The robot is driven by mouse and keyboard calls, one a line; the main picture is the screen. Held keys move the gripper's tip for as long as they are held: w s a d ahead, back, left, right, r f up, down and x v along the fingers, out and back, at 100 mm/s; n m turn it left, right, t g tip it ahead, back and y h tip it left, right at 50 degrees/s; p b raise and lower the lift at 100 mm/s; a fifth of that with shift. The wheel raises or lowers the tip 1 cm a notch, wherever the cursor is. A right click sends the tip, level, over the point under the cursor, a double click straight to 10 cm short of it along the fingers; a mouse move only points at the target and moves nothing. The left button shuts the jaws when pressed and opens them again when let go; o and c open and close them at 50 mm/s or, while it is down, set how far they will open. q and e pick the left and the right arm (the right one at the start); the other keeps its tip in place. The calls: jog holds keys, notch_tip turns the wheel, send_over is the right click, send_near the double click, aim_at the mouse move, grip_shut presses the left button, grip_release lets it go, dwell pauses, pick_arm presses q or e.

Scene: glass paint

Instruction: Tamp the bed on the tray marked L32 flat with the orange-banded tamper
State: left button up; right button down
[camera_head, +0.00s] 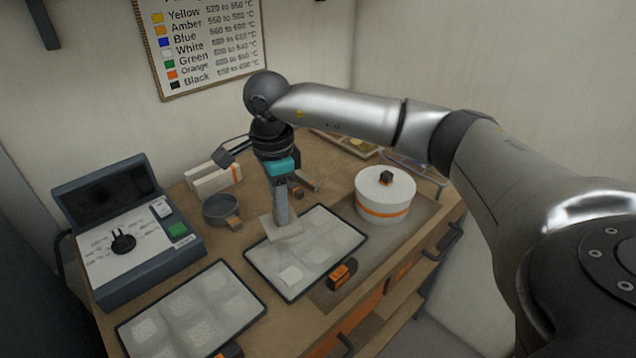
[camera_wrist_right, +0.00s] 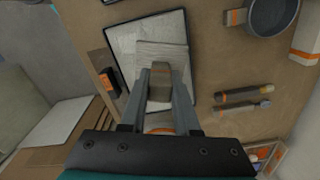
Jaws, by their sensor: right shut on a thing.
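My right gripper (camera_head: 283,200) is shut on the tamper, which also shows between the fingers (camera_wrist_right: 159,88) in the wrist view. The tamper's pale flat plate (camera_head: 281,230) is over the far left part of the middle tray (camera_head: 334,270), at or very near its bed; contact cannot be told. The plate (camera_wrist_right: 161,50) lies across the tray in the wrist view. The tray is dark-rimmed with pale, lumpy patches and an orange tag (camera_head: 342,273), whose lettering is too small to read. My left gripper is out of view.
Another tray (camera_head: 137,347) with pale mounds lies front left. A controller box (camera_head: 128,240) stands left, with a round sieve (camera_head: 221,209) and white block (camera_head: 213,180) behind. A white lidded drum (camera_head: 384,194) with an orange band stands right of the middle tray. Brushes (camera_wrist_right: 243,95) lie nearby.

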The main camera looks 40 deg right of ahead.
aim_at(274, 223)
jog(key=w+d+f+m+p, duration=0.2)
jog(key=d+m, duration=0.8)
jog(key=m, duration=0.3)
jog(key=shift+m, duration=0.6)
notch_tip(274, 223, down, 6)
jog(key=b, duration=0.4)
jog(key=shift+s+a+r+b, duration=0.1)
jog(key=shift+b, duration=0.2)
jog(key=a+p, duration=0.1)
jog(key=a, duration=0.2)
jog(key=a+p, duration=0.1)
jog(key=a, duration=0.3)
jog(key=s+a+p, duration=0.1)
jog(key=a, duration=0.3)
jog(key=shift+r, duration=0.3)
jog(key=s+p, duration=0.4)
jog(key=s, duration=0.2)
jog(key=shift+d+r, duration=0.1)
jog(key=d+b, duration=0.1)
jog(key=d, duration=0.3)
jog(key=w+d+b, duration=0.1)
jog(key=d, duration=0.3)
jog(key=d+b, duration=0.2)
jog(key=d, duration=0.2)
jog(key=shift+w+d+f, duration=0.1)
jog(key=shift+w+f, duration=0.1)
jog(key=shift+w, duration=0.1)
jog(key=shift+f, duration=0.1)
jog(key=shift+f, duration=0.25)
